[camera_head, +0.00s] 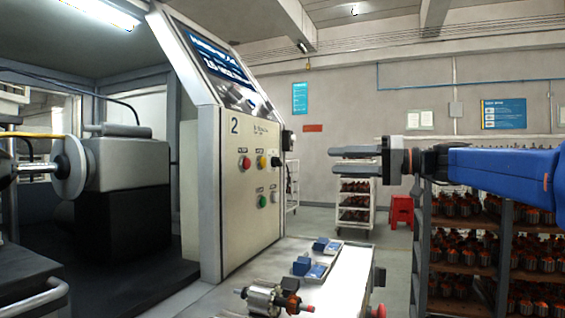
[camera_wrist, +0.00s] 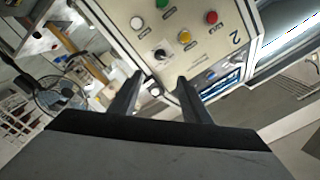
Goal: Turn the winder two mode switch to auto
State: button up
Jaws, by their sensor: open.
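The winder two control panel (camera_head: 250,215) is cream and carries a "2". Its black rotary switch (camera_head: 276,162) sits at the upper right of the button group. The two fingers also show in the wrist view (camera_wrist: 160,78), pointing toward the panel face.
Near the switch are red (camera_head: 245,163), yellow (camera_head: 262,161), green (camera_head: 263,201) and white (camera_head: 274,196) buttons. A display (camera_head: 222,65) slopes above. A bench (camera_head: 345,290) below holds an armature (camera_head: 266,298) and blue blocks (camera_head: 302,265). Racks (camera_head: 460,250) stand at the right.

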aim_at(277, 162)
jog(key=x, duration=1.5)
jog(key=shift+a, duration=0.35)
jog(key=shift+w+f, duration=0.1)
jog(key=shift+w, duration=0.05)
jog(key=c, duration=1)
